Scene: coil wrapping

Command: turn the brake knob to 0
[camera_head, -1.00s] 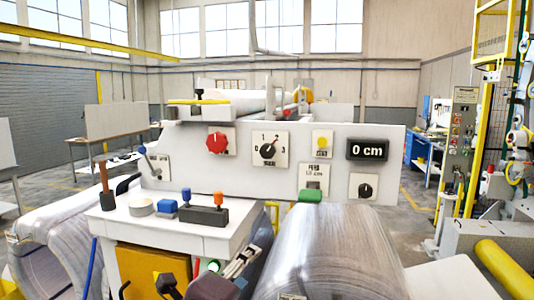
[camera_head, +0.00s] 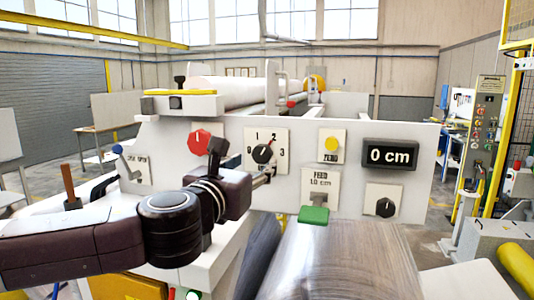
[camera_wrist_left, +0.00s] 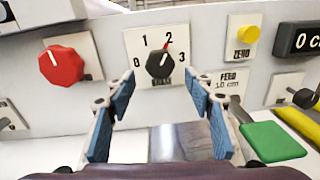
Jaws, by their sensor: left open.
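The brake knob is a black dial on a white plate marked 0, 1, 2, 3 on the panel front. It shows in the head view (camera_head: 262,153) and in the left wrist view (camera_wrist_left: 160,64). Its red pointer is at 2. My left gripper (camera_wrist_left: 163,88) is open with blue-padded fingers spread below and to either side of the knob, apart from it, with nothing between them. In the head view the left gripper (camera_head: 240,162) is in front of the panel, just below the knob, and partly hidden by its own wrist. My right gripper is out of view.
A red knob (camera_wrist_left: 62,65) is left of the brake dial. A yellow button (camera_head: 332,144), a 0 cm display (camera_head: 389,156) and a black knob (camera_head: 386,207) are to the right. A green block (camera_head: 314,214) sits below the panel, by a large wrapped roll (camera_head: 335,260).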

